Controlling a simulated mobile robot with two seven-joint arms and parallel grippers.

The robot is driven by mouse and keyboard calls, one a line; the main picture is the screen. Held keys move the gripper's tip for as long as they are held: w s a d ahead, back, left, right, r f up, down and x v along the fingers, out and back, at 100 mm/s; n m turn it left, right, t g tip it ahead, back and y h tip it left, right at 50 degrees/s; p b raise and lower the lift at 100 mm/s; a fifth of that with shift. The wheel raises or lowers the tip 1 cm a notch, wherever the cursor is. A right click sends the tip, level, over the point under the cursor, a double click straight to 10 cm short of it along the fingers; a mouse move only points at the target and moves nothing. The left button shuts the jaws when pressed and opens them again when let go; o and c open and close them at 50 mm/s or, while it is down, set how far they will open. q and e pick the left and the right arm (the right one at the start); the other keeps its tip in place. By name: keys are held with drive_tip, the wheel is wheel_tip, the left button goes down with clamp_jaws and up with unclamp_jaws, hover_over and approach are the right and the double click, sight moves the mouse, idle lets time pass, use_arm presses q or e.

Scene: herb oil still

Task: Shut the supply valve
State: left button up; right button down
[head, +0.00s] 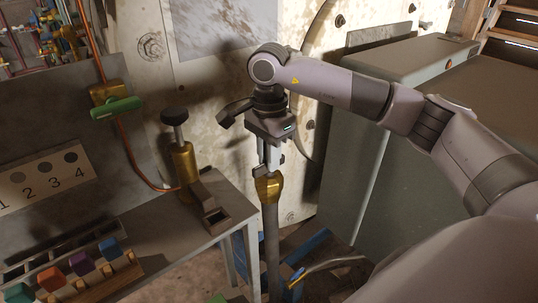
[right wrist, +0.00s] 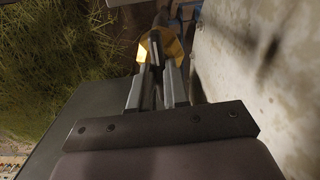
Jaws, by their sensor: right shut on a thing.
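A brass valve (head: 268,189) sits on top of an upright grey pipe (head: 271,240) in the middle of the head view. My right gripper (head: 267,168) points down onto it from above. In the right wrist view, the brass body (right wrist: 172,42) shows just beyond the fingertips (right wrist: 156,70). The fingers are shut on a narrow dark part at the valve, seemingly its handle. The handle is mostly hidden by the fingers, so I cannot tell its angle. A second brass valve with a green lever (head: 116,109) is on the copper pipe at left. My left gripper is out of view.
A pale metal wall stands close behind the valve. A large grey-green cabinet (head: 385,135) stands at right.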

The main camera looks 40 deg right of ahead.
drive_tip(key=shift+r, duration=0.1)
drive_tip(key=c, duration=1.1)
unclamp_jaws()
wheel_tip(320, 180, up, 6)
drive_tip(key=shift+r, duration=0.55)
drive_tip(key=shift+s, duration=0.1)
